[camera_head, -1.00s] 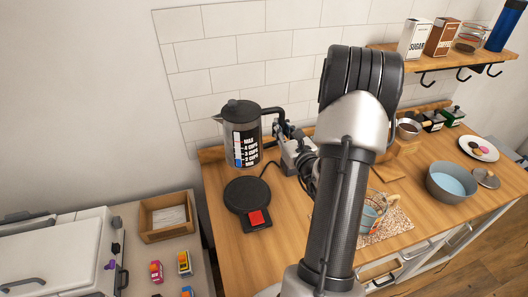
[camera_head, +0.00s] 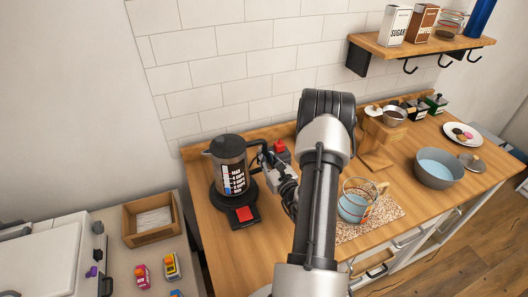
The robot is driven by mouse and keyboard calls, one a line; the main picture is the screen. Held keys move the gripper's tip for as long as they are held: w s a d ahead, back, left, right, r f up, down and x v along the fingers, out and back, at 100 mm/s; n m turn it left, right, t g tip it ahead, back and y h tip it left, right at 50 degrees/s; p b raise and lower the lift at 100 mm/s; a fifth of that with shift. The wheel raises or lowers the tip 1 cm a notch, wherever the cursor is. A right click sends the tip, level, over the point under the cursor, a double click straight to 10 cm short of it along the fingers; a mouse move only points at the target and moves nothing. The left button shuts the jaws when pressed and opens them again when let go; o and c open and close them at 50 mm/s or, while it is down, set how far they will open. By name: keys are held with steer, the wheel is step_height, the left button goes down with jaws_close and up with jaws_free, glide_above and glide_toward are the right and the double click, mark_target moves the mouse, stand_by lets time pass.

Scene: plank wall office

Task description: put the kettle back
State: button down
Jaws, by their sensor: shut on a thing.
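The kettle (camera_head: 229,162), dark with a black lid and a white measuring scale, stands upright over its round black base (camera_head: 249,199). The base has a red switch (camera_head: 244,213) at its front. The kettle's bottom overlaps the base disc, and I cannot tell whether it rests on it or is slightly above. My gripper (camera_head: 266,154) is shut on the kettle's black handle at its right side. The fingertips are partly hidden by the handle and my wrist.
A glass cup (camera_head: 354,209) stands on a speckled mat (camera_head: 388,211) right of my arm. A wooden stand (camera_head: 377,157), a grey bowl (camera_head: 437,181) and a plate (camera_head: 450,132) are further right. An open box (camera_head: 150,236) is left. A shelf (camera_head: 440,43) hangs above.

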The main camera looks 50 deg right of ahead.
steer(key=shift+f, duration=1.15)
steer(key=shift+b, duration=0.3)
steer(key=shift+f, duration=0.15)
steer(key=c, duration=1.6)
jaws_free()
steer(key=shift+f, duration=0.1)
steer(key=shift+o, duration=0.2)
steer(key=p+v, duration=0.1)
steer(key=v, duration=1.1)
steer(key=shift+w+r, duration=0.1)
steer(key=shift+r, duration=0.1)
